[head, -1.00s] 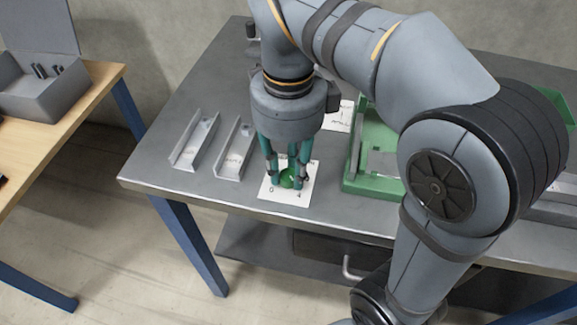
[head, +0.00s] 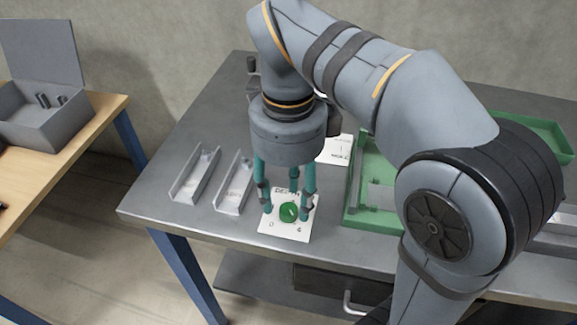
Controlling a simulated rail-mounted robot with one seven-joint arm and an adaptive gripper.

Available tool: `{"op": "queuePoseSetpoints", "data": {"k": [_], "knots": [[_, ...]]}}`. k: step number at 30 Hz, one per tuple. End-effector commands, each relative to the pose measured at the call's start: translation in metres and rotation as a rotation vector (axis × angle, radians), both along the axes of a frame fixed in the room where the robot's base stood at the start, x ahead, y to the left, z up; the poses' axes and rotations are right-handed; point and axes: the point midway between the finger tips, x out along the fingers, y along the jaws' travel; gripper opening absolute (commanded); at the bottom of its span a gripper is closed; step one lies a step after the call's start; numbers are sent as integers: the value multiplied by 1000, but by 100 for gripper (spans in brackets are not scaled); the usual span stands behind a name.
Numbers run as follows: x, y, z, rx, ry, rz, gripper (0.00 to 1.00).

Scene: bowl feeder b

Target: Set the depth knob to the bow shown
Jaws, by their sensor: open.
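The green depth knob (head: 288,212) sits on a white plate (head: 276,230) near the front edge of the metal table. The plate shows a partly hidden word at its top and the marks 0 and 4 at its lower corners. My gripper (head: 288,207) points down over the plate with its teal fingers spread open around the knob. There is visible room between the fingers and the knob. The exact knob setting is too small to read. A white card (head: 335,149) with small writing and a line lies behind, partly hidden by my gripper.
Two grey channel trays, one at the left (head: 194,176) and one nearer the plate (head: 233,186), lie on the metal table (head: 150,205). A green tray (head: 352,215) stands to the right, partly behind my arm. A grey open box (head: 45,115) is on the wooden table.

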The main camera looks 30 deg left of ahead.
Motion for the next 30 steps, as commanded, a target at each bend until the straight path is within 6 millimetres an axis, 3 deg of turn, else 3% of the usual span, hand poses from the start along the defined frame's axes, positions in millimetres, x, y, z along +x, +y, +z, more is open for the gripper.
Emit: {"op": "queuePoseSetpoints", "data": {"k": [6,12,21,30], "knots": [[1,1,44,6,-4,-2,44],[1,0,74,0,-4,1,44],[1,-1,95,-4,-3,1,44],[0,0,98,1,0,0,44]]}}
